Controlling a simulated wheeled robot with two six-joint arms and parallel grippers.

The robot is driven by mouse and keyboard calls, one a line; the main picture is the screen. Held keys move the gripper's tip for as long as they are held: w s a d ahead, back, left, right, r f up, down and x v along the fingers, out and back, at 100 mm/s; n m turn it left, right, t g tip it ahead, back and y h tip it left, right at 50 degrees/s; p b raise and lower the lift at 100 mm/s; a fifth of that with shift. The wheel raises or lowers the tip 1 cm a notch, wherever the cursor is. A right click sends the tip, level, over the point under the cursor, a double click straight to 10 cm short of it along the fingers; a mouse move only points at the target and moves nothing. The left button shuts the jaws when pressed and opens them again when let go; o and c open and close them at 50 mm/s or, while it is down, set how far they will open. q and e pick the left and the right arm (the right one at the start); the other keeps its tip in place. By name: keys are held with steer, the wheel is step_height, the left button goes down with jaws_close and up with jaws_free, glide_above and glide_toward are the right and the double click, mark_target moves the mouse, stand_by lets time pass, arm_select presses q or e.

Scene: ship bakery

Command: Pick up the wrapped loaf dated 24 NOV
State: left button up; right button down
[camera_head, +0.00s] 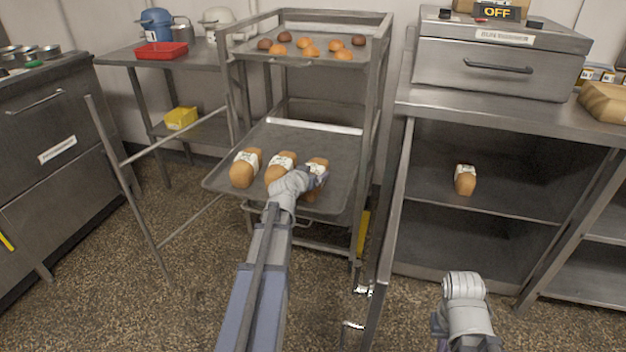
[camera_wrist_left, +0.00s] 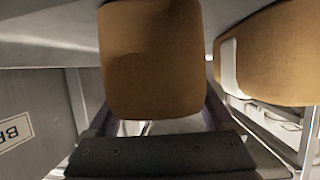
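Three wrapped loaves with white labels sit in a row on a dark tray (camera_head: 335,150): a left loaf (camera_head: 243,174), a middle loaf (camera_head: 275,174) and a right loaf (camera_head: 318,166). My left gripper (camera_head: 314,182) is at the right loaf and partly covers it. In the left wrist view a loaf (camera_wrist_left: 152,60) lies between the spread fingers, close to both; I cannot tell whether they press on it. Another loaf (camera_wrist_left: 278,55) is beside it. A further labelled loaf (camera_head: 465,180) stands on a shelf at right. The label dates are too small to read.
The tray rests in a metal rack (camera_head: 375,75), with a tray of buns (camera_head: 308,46) above it. A steel counter (camera_head: 420,98) with an oven (camera_head: 490,70) stands to the right. A side table (camera_head: 205,62) holds a red tray (camera_head: 161,51).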

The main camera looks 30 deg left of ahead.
mark_target(313, 168)
arm_select(q)
steer(key=c, duration=1.1)
steer(key=shift+r, duration=0.1)
step_height(313, 168, up, 10)
steer(key=p, duration=1)
